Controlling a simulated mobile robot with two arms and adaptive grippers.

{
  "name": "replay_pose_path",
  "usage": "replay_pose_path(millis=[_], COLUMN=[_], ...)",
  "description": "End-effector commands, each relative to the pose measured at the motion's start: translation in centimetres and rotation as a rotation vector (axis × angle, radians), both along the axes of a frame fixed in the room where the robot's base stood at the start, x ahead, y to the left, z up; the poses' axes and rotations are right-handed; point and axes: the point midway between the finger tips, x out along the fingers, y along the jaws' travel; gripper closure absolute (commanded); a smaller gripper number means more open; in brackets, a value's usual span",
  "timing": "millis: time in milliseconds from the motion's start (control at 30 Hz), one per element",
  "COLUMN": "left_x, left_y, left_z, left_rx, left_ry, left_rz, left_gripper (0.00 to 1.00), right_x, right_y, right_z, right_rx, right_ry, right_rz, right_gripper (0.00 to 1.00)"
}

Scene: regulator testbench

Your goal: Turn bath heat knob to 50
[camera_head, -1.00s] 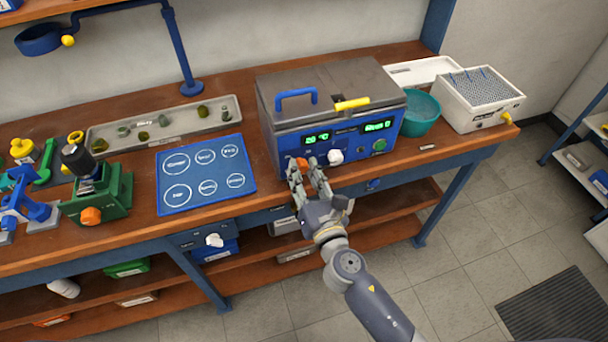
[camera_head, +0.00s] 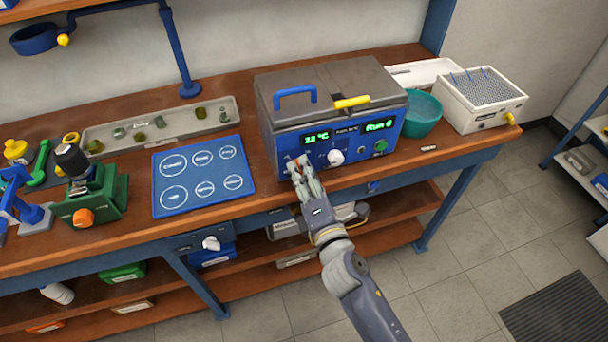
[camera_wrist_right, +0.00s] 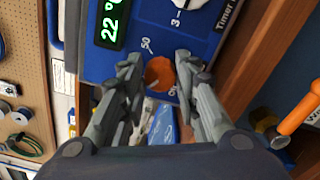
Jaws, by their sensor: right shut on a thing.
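The bath (camera_head: 335,105) is a blue-fronted box with a grey lid on the bench. Its left display (camera_head: 316,137) glows green, and the wrist view shows that display (camera_wrist_right: 112,22) reading 22 °C. The orange heat knob (camera_wrist_right: 160,74) shows between my right fingertips in the wrist view. The knob's pointer is not clear. My left gripper is not in view.
A white knob (camera_head: 335,157) and a green button (camera_head: 380,146) sit right of the gripper on the same panel. A teal bowl (camera_head: 422,113) stands right of the bath. A blue mat (camera_head: 203,176) lies to its left. Floor in front is clear.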

Motion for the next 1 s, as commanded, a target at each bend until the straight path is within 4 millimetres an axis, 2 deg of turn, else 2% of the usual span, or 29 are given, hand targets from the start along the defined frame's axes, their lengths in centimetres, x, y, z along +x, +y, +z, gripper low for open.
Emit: replay_pose_path(millis=[467,1000], left_x=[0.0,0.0], left_y=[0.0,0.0], left_z=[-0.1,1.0], left_rx=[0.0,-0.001], left_ry=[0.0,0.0], left_rz=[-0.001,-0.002], left_gripper=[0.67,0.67], right_x=[0.0,0.0], right_y=[0.0,0.0], right_z=[-0.2,-0.1], right_rx=[0.432,0.92], right_ry=[0.143,0.302], right_rz=[-0.002,-0.002], right_gripper=[0.95,0.95])
